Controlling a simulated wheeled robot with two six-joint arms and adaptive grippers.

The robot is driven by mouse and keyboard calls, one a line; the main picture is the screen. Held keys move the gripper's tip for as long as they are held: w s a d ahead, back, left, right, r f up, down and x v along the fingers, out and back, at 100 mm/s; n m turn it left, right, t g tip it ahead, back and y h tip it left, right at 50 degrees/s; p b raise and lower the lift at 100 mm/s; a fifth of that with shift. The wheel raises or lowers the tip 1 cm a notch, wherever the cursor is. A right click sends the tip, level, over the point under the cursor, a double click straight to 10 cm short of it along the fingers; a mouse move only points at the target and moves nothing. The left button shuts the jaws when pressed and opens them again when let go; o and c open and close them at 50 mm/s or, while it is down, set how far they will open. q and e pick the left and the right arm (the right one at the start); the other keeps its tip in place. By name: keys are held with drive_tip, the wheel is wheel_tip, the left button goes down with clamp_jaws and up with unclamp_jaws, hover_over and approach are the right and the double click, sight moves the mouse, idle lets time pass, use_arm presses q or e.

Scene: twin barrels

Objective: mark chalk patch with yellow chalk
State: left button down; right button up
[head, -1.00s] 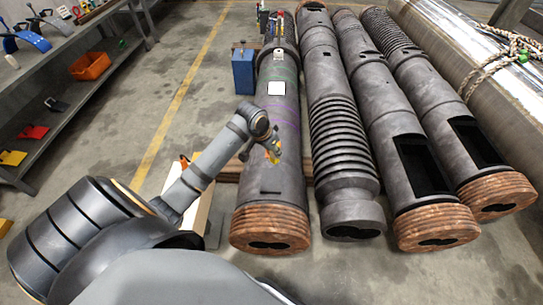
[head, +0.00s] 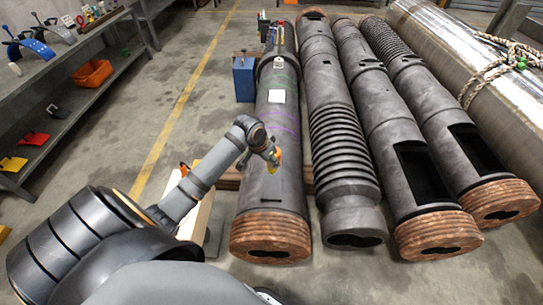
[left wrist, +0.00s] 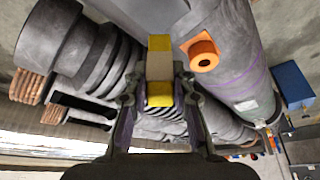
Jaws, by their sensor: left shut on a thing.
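My left gripper (head: 269,158) is over the leftmost dark barrel (head: 288,187). In the left wrist view the gripper (left wrist: 158,92) is shut on a block with yellow ends and a tan middle, which I take for the yellow chalk (left wrist: 159,99). In the head view a yellow bit of the chalk (head: 272,169) shows at the fingertips. My right gripper is not in view.
More dark barrels (head: 342,130) lie to the right. A blue box (head: 243,80) stands left of the barrel. A shelf (head: 60,110) is at left, with open floor between.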

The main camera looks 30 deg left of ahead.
sight(271, 173)
use_arm(q)
wheel_tip(271, 173, down, 3)
drive_tip(key=shift+f+b, duration=0.2)
drive_tip(key=shift+b, duration=0.1)
drive_tip(key=shift+f, duration=1)
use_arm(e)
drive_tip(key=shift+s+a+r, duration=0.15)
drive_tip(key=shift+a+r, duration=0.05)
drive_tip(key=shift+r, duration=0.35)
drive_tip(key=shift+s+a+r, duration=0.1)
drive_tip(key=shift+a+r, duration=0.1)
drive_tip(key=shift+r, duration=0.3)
use_arm(q)
drive_tip(key=shift+f, duration=0.65)
drive_tip(key=shift+s+d+r+p, duration=0.25)
drive_tip(key=shift+s+p, duration=0.15)
drive_tip(key=shift+p, duration=0.35)
drive_tip(key=shift+f, duration=0.15)
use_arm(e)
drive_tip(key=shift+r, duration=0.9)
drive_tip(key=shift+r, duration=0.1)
use_arm(q)
drive_tip(key=shift+s+d+p, duration=0.25)
drive_tip(key=shift+s+p, duration=0.2)
drive_tip(key=shift+p, duration=0.3)
drive_tip(key=shift+f, duration=0.1)
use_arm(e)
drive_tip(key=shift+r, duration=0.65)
